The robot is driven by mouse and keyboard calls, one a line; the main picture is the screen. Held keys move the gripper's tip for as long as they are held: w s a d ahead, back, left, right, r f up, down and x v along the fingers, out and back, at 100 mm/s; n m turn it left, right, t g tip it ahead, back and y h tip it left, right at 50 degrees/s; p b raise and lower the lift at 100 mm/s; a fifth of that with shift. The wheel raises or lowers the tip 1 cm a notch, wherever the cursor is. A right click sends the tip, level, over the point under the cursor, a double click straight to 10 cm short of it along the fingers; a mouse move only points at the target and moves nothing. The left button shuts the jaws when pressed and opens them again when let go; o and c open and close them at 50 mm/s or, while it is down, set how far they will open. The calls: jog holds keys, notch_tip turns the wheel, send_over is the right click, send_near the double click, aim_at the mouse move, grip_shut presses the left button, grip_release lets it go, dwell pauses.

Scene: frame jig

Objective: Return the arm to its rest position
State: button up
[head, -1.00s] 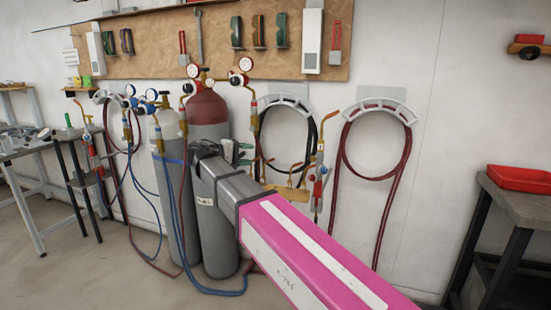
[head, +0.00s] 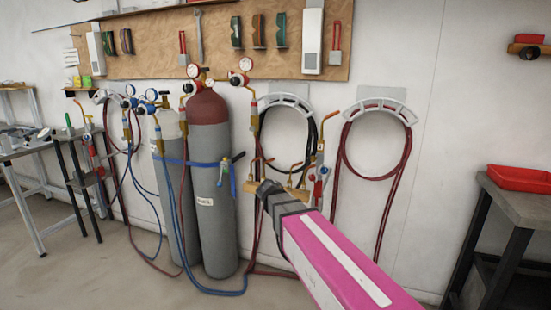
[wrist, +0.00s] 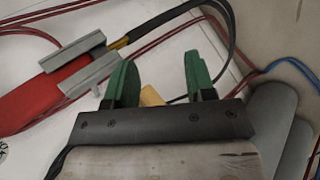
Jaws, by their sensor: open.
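My pink arm (head: 335,265) reaches in from the lower right of the head view. It ends at a dark joint (head: 275,195) in front of the wall, just right of the gas cylinders. My gripper is hidden in the head view. In the wrist view my gripper (wrist: 157,68) shows two green fingers spread apart, with nothing held between them. A small tan piece shows behind the gap; I cannot tell what it is.
The red-topped cylinder (head: 209,180) and a grey cylinder (head: 170,200) stand left of my arm, with a blue strap across them. Hoses hang from a wall holder (head: 378,108). A bench (head: 520,200) with a red tray (head: 520,178) stands at right.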

jog(key=s+d+f+m+g+y, duration=0.1)
jog(key=s+d+f+y, duration=0.3)
jog(key=f, duration=0.4)
jog(key=s+d+f+m+g+y, duration=0.1)
jog(key=s+d+f+m+y, duration=0.3)
jog(key=s+d+f, duration=0.2)
notch_tip(320, 180, down, 2)
jog(key=shift+s+d+f+g, duration=0.25)
jog(key=shift+s+d+g, duration=0.05)
jog(key=shift+s, duration=0.8)
